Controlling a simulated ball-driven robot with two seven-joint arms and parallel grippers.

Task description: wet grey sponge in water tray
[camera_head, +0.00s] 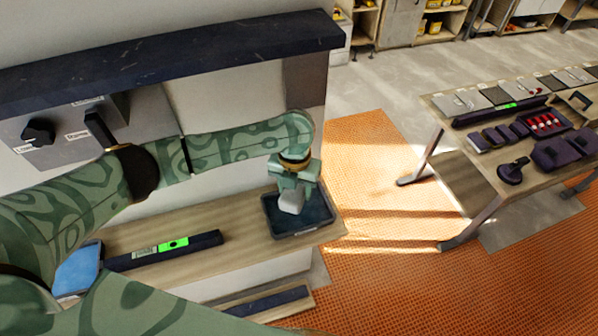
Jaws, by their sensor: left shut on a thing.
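The water tray (318,222) is dark and shallow, on the right end of the wooden counter. My left gripper (292,190) reaches down over it from the left. It is shut on the grey sponge (291,203), a small pale block whose upper part is covered by the jaws. The sponge is over or inside the tray; I cannot tell whether it touches the water or the tray floor. My right gripper is not in view.
On the counter (235,222) lie a dark level with a green window (173,244) and a blue object (78,270). A wall box with knobs (70,128) and a dark shelf (170,50) are behind. A tool table (470,195) stands right, beyond orange floor.

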